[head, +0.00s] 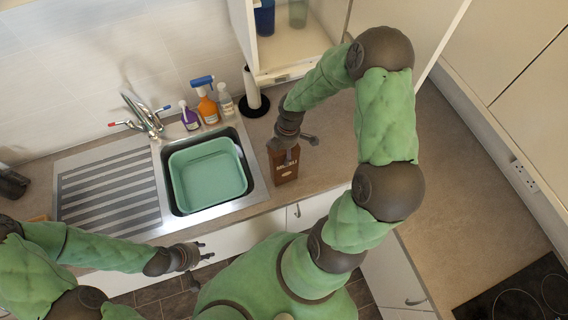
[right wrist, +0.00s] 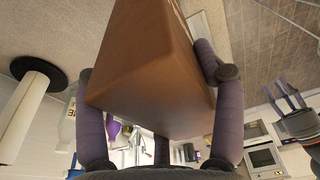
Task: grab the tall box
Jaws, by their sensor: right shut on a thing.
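The tall box (head: 284,166) is brown with pale lettering and stands near the counter's front edge, right of the sink, in the head view. My right gripper (head: 291,148) is at its upper part. In the right wrist view the box (right wrist: 155,75) fills the middle, and the fingers of my right gripper (right wrist: 160,120) press on its two sides. My left gripper (head: 200,262) is empty, with its fingers apart, in front of the counter below the sink. Part of the box's top is hidden by my right gripper in the head view.
A green basin (head: 208,175) sits in the sink, left of the box. A paper towel holder (head: 253,101) stands behind it, beside several bottles (head: 207,108). An open wall cabinet (head: 290,45) hangs above. The counter at right (head: 450,180) is clear up to the hob (head: 520,297).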

